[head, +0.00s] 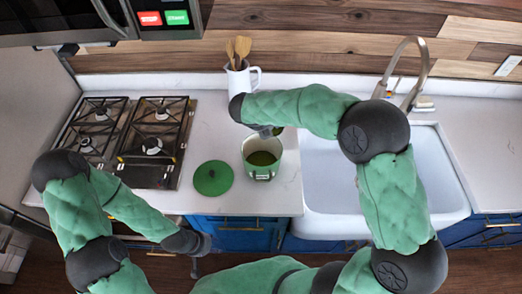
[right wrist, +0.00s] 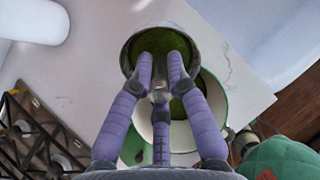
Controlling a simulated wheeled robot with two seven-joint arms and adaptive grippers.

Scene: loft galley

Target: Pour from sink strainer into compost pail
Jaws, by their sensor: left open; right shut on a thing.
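The compost pail (head: 262,175) is a pale green pot with green matter inside, on the counter left of the sink. My right gripper (head: 268,131) is above the pail's back rim. In the right wrist view its fingers (right wrist: 161,64) are shut on the sink strainer (right wrist: 126,58), a round metal cup with green matter in it. The strainer overlaps the pail (right wrist: 211,92) in that view. I cannot tell how far it is tilted; little of it shows in the head view. My left gripper (head: 201,244) is open and empty in front of the counter's edge.
A dark green round lid (head: 213,178) lies left of the pail. The stove (head: 150,143) is further left. A white jug (head: 238,79) with wooden utensils stands behind. The white sink (head: 318,185) with its tall faucet (head: 421,70) is on the right.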

